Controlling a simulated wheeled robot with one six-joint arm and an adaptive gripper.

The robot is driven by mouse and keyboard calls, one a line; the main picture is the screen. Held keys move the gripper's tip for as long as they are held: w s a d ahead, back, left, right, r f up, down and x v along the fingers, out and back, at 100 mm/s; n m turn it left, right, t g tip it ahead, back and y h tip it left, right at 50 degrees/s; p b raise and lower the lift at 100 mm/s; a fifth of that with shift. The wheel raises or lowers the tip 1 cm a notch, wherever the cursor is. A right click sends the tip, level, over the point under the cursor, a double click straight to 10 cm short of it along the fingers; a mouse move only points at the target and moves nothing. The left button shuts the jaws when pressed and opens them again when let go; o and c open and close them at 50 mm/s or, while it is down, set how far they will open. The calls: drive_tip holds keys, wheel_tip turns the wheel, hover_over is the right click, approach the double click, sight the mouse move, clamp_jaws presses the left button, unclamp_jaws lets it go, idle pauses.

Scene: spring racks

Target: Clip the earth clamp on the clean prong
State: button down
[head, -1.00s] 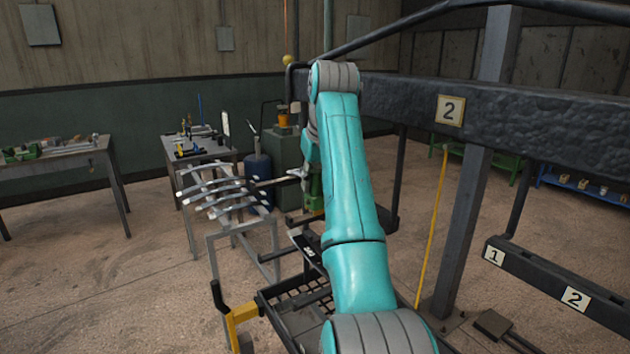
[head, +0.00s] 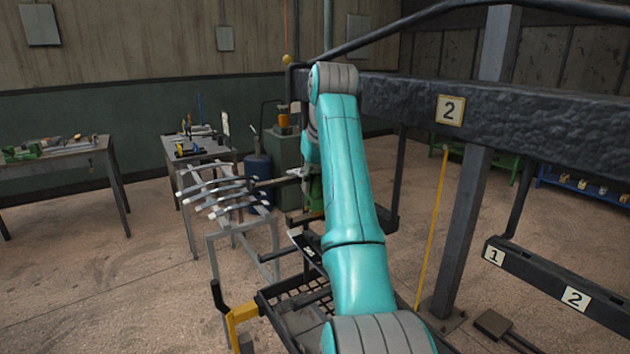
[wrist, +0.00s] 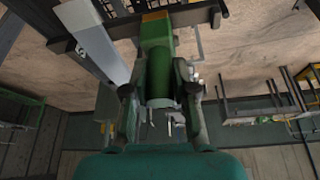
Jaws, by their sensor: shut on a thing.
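My gripper (wrist: 160,100) is shut on a green, rounded thing (wrist: 158,72) with a yellow patch at its far end, seen in the wrist view. I take it to be the earth clamp; its jaws are not clear. In the head view my teal arm hides most of the gripper, and a bit of green (head: 315,192) shows at the arm's left edge. Left of it stands a grey frame with several curved, pale metal prongs (head: 215,190). I cannot tell which prong is the clean one. No contact between clamp and prong is visible.
A black slatted tray (head: 300,295) lies below my arm. A heavy dark beam (head: 550,120) marked 2 and its post (head: 470,220) stand to the right. A tool table (head: 195,148), a blue cylinder (head: 258,170) and a grey-green cabinet (head: 290,152) stand behind.

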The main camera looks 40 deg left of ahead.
drive_tip(key=shift+f, duration=0.65)
drive_tip(key=c, duration=0.8)
unclamp_jaws()
drive_tip(key=shift+c, duration=0.2)
wheel_tip(320, 180, up, 10)
drive_tip(key=shift+r, duration=0.1)
